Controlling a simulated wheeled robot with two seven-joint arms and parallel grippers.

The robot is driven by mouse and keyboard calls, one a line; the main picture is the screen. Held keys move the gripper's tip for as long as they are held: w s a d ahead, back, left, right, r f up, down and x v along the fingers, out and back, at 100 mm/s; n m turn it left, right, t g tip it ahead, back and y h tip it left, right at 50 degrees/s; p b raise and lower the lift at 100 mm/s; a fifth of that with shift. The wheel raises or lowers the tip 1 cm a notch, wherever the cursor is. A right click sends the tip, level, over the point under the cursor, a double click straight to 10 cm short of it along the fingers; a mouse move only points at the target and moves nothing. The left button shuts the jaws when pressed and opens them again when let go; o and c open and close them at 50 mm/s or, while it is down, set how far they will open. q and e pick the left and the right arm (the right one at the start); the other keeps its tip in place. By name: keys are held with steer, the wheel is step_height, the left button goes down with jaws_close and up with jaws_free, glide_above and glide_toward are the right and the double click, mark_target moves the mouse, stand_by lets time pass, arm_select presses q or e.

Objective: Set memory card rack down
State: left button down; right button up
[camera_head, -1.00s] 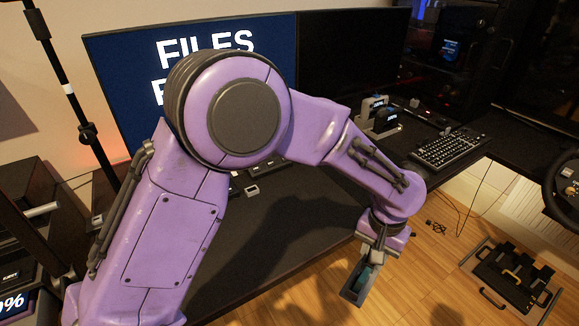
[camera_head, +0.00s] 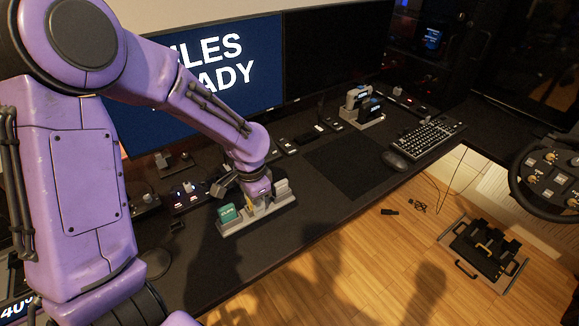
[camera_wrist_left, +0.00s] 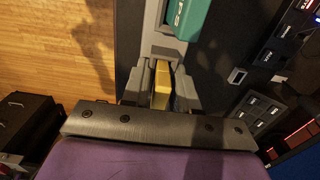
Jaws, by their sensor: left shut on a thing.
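The memory card rack (camera_head: 234,229) is a long grey tray with a teal card (camera_head: 227,214) at its left end and a pale card (camera_head: 281,187) at its right end. It is at the desk's front part, level or nearly so; I cannot tell whether its base touches the desk. My left gripper (camera_head: 257,205) comes down on the rack's middle. In the left wrist view its fingers (camera_wrist_left: 161,88) are shut on a yellow upright piece (camera_wrist_left: 161,78) of the rack, beside the teal card (camera_wrist_left: 184,14). My right gripper is out of view.
The black desk (camera_head: 315,222) has a mat (camera_head: 350,165), mouse (camera_head: 396,160) and keyboard (camera_head: 425,138) to the right. Small devices (camera_head: 286,146) line the back below the monitors (camera_head: 337,55). Another grey holder (camera_head: 362,108) stands farther back. The front edge drops to the wooden floor.

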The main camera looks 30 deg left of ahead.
arm_select(q)
steer(key=w+f, duration=0.1)
steer(key=w, duration=0.1)
steer(key=w+d+f+p, duration=0.1)
steer(key=w, duration=0.2)
steer(key=w+f, duration=0.1)
steer(key=w, duration=0.2)
steer(key=shift+w+d+f, duration=0.15)
steer(key=shift+d+f, duration=0.15)
steer(key=shift+d, duration=0.05)
steer(key=w+f, duration=0.3)
steer(key=w+d+f+p, duration=0.1)
steer(key=f, duration=0.1)
steer(key=shift+w+f, duration=0.2)
steer(key=shift+w, duration=0.15)
steer(key=shift+w+f, duration=0.2)
steer(key=shift+f, duration=0.1)
step_height(320, 180, down, 3)
steer(key=shift+w+d+f+p, duration=0.1)
steer(key=shift+p, duration=0.55)
steer(key=shift+f, duration=0.15)
steer(key=c, duration=0.9)
jaws_free()
steer(key=shift+o, duration=0.2)
step_height(320, 180, up, 12)
steer(key=b, duration=0.2)
